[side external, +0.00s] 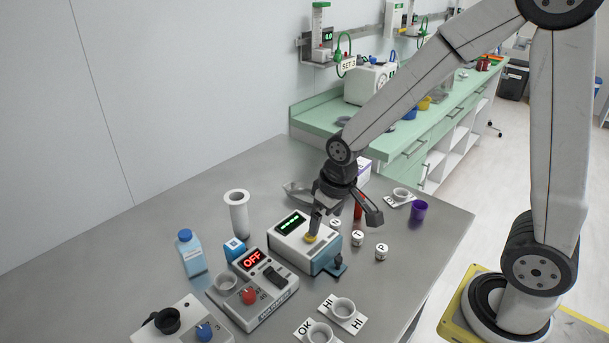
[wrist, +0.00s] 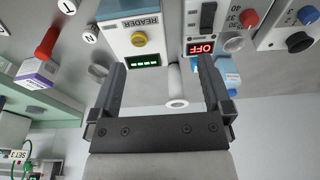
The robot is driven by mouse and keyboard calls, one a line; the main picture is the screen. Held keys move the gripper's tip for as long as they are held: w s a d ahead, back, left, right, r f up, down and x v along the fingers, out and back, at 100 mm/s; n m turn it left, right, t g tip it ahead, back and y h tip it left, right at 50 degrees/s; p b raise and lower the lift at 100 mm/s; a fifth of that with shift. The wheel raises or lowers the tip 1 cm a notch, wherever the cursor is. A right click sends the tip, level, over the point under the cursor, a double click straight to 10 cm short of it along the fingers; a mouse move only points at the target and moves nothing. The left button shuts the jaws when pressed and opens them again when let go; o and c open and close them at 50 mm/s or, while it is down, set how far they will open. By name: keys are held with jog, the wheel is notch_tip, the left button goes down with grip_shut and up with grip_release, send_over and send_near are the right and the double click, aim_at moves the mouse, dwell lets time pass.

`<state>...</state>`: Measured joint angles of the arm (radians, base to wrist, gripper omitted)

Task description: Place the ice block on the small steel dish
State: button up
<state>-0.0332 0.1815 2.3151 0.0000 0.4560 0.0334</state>
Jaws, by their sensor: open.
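A small blue cube with a pale mark (side external: 234,248), which looks like the ice block, stands on the table behind the OFF unit. In the wrist view, a blue patch (wrist: 195,65) beside that unit seems to be it. A shiny grey dish (side external: 297,191), likely the small steel dish, lies behind the reader, partly hidden by my gripper. It seems to show in the wrist view (wrist: 97,72) too, beside a finger. My gripper (side external: 345,214) is open and empty, above the reader's right side, right of the cube. Its spread fingers show in the wrist view (wrist: 160,72).
The white reader (side external: 290,232) with a yellow knob and the OFF unit (side external: 255,288) stand mid-table. A tall white tube (side external: 238,213) and blue-capped bottle (side external: 190,252) are near the cube. Small marked jars, a purple cup (side external: 418,211) and labelled cards lie right and in front.

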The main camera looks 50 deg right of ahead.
jog(key=w+a+f+g, duration=0.1)
jog(key=w+a, duration=0.1)
jog(key=w, duration=0.4)
jog(key=w+a+f, duration=0.2)
jog(key=w, duration=0.4)
jog(key=g, duration=0.1)
send_over(234, 243)
jog(key=f, duration=0.5)
jog(key=shift+s+a+f, duration=0.1)
jog(key=shift+a+f, duration=0.1)
jog(key=shift+f, duration=0.05)
jog(key=shift+d+f, duration=0.15)
jog(key=shift+f, duration=3.75)
grip_shut()
jog(key=shift+r, duration=0.15)
jog(key=shift+r, duration=4.85)
